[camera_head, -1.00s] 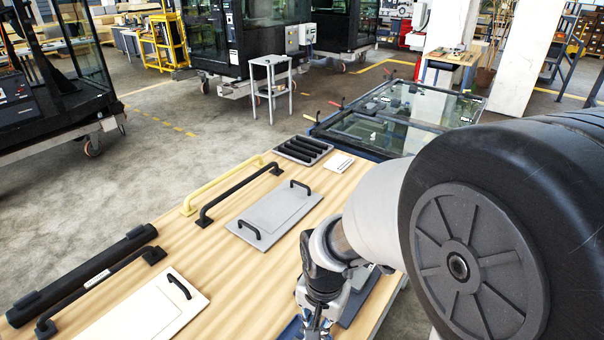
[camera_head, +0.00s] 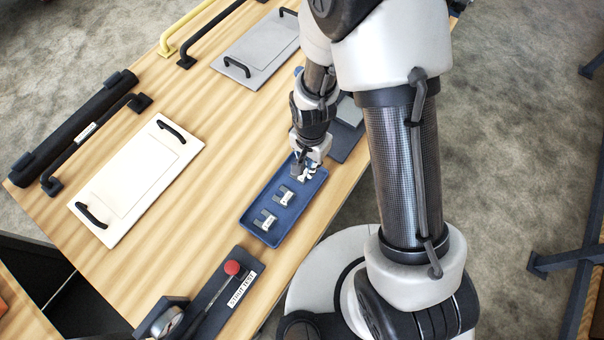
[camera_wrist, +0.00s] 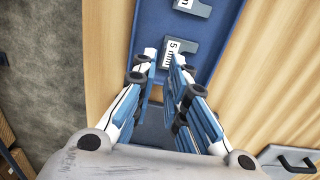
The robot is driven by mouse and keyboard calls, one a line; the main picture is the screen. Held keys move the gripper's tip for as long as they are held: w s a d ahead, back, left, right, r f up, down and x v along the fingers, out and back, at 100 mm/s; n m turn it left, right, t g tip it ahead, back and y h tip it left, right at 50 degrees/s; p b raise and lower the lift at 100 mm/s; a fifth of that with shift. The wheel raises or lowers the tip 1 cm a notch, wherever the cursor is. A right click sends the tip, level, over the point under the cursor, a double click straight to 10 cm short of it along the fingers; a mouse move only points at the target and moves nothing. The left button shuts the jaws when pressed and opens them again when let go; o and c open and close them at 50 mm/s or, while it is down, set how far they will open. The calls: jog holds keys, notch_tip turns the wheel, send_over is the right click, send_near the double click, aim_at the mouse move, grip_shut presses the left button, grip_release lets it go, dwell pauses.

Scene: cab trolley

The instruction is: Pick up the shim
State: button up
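A blue tray (camera_head: 254,232) lies near the table's edge in the head view; its rim also shows in the wrist view (camera_wrist: 232,30). My gripper (camera_head: 306,173) points down over the tray's far end. In the wrist view my gripper (camera_wrist: 165,62) has its fingers apart, with nothing visibly held. The tray floor beneath it is partly hidden.
A cream panel with black handles (camera_head: 140,180) and a grey panel (camera_head: 258,50) lie to the left. A black fixture with a red knob (camera_head: 232,268) and dial is in front of the tray. Bare wood (camera_head: 215,200) lies left of the tray.

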jog(key=f+b, duration=0.1)
jog(key=f, duration=0.1)
jog(key=f+b, duration=0.1)
jog(key=f, duration=0.2)
jog(key=shift+a+f, duration=0.2)
jog(key=shift+f, duration=0.15)
jog(key=shift+r, duration=0.1)
grip_shut()
jog(key=shift+r, duration=0.1)
